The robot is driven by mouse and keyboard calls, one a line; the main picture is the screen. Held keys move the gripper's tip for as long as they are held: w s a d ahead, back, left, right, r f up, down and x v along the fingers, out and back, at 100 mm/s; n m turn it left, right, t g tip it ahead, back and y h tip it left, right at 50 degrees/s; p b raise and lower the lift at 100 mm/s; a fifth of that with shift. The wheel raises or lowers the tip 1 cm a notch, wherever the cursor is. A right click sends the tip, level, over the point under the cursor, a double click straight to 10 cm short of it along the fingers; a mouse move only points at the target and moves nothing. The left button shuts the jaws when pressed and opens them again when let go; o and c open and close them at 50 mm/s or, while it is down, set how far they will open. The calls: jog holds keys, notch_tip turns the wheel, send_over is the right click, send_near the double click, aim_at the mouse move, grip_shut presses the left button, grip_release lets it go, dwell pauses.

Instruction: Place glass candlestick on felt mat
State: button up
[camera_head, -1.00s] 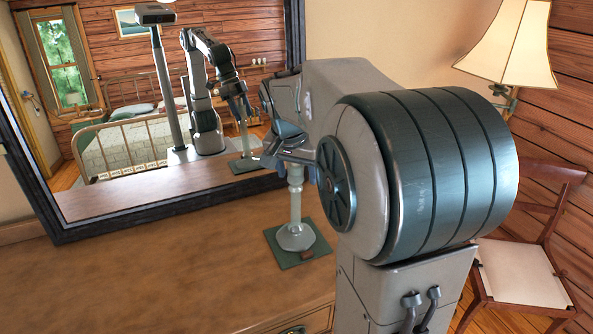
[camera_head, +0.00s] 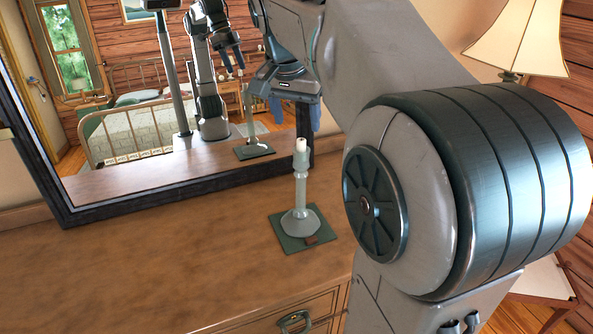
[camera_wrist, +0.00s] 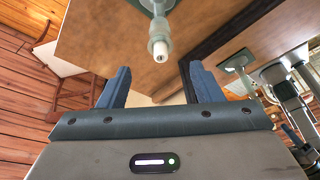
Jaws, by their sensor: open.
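The glass candlestick (camera_head: 300,196) stands upright on the green felt mat (camera_head: 288,242) on top of the wooden dresser. It has a wide round foot and a pale top. My gripper (camera_head: 292,114) is above and behind it in the head view, apart from it. In the wrist view the candlestick (camera_wrist: 160,32) shows beyond the fingertips, with nothing between the two blue fingers of my gripper (camera_wrist: 155,82). The fingers are spread wide. Part of the mat is hidden under the candlestick's foot.
A dark-framed mirror (camera_head: 180,190) stands at the back of the dresser (camera_head: 160,270) and reflects the scene. The dresser top to the left is clear. A lamp (camera_head: 520,35) is at the right.

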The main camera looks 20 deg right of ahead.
jog(key=s+a+f+n+y, duration=0.1)
jog(key=s+a+f+n, duration=0.3)
jog(key=s+f, duration=0.5)
jog(key=s+a+f+n+y, duration=0.1)
jog(key=s+a+f+n, duration=0.3)
jog(key=s+f, duration=0.5)
jog(key=shift+n+t, duration=0.3)
jog(key=shift+n, duration=0.3)
jog(key=shift+f, duration=0.1)
